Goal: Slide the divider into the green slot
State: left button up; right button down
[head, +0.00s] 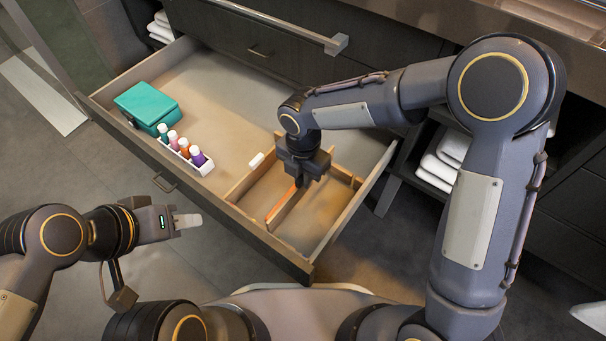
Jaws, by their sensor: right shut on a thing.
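The divider (281,206) is a thin wooden board with an orange face. It stands on edge inside the wooden compartment at the right end of the open drawer (235,115). My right gripper (299,183) reaches down from above and is shut on the divider's far part. The near end of the divider extends toward the drawer's front wall. I cannot make out a green slot; the gripper and divider cover part of the compartment. My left gripper (188,221) is outside the drawer, in front of it, and holds nothing visible; its finger gap cannot be made out.
A teal box (147,102) and a white rack (185,155) of several small bottles stand at the drawer's left. A small white item (256,160) lies beside the compartment. The drawer's middle is clear. Folded towels (437,168) sit on a shelf at right.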

aim_at(303, 194)
jog(key=shift+f+b, duration=1.35)
jog(key=shift+f, duration=1.3)
dwell(0.6)
jog(key=c, duration=1.3)
grip_release()
notch_tip(303, 194, up, 8)
jog(key=p, duration=0.3)
jog(key=shift+p, duration=0.4)
jog(key=shift+f, duration=0.1)
